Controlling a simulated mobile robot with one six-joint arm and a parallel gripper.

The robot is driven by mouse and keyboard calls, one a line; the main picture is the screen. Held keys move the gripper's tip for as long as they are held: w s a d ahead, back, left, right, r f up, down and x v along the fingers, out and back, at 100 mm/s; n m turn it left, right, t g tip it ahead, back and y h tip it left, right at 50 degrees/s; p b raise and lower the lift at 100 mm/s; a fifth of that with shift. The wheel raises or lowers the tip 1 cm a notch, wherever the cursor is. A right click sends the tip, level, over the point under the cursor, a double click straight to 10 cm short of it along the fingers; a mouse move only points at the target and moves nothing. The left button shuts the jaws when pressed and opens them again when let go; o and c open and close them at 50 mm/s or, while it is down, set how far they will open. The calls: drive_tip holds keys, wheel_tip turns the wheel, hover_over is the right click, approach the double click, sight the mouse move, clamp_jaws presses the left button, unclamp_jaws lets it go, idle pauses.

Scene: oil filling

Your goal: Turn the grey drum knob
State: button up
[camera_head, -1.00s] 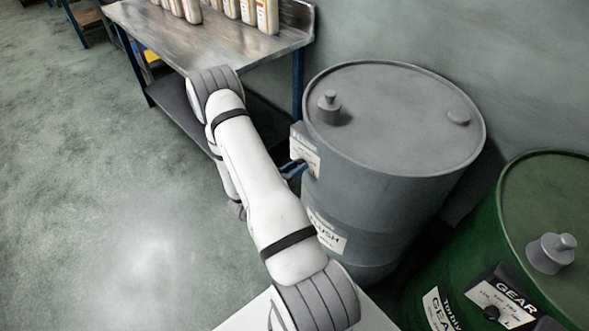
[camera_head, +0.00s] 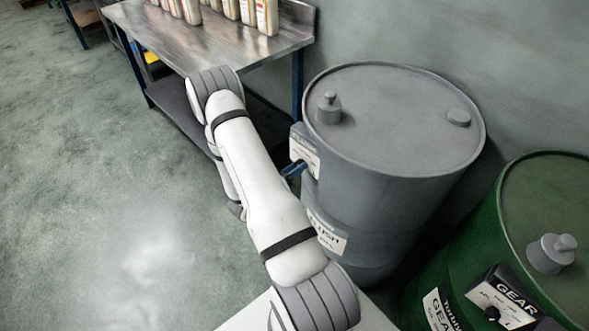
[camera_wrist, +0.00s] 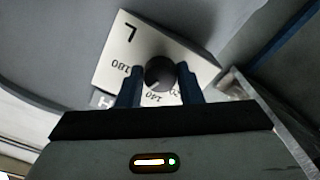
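The grey drum (camera_head: 400,125) stands upright right of my arm in the head view. Its dial box (camera_head: 304,151) is on the drum's left side. In the wrist view, the round dark knob (camera_wrist: 160,73) sits on a white dial plate (camera_wrist: 128,50) with a large L and numbers. My gripper (camera_wrist: 160,68) has its two blue fingers on either side of the knob, with narrow gaps showing between fingers and knob. It appears open. In the head view, blue finger parts (camera_head: 294,168) show beside the dial box; the rest is hidden behind my arm.
A green drum (camera_head: 550,205) with its own dial box (camera_head: 503,295) stands at the lower right. A metal workbench (camera_head: 225,40) with several bottles (camera_head: 248,14) stands at the top. Open floor (camera_head: 90,200) lies to the left.

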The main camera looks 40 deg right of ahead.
drive_tip(key=o, duration=0.4)
drive_tip(key=shift+o, duration=0.2)
drive_tip(key=a+b, duration=0.1)
drive_tip(key=a, duration=0.6)
drive_tip(key=shift+s+a, duration=0.3)
drive_tip(key=shift+a, duration=0.05)
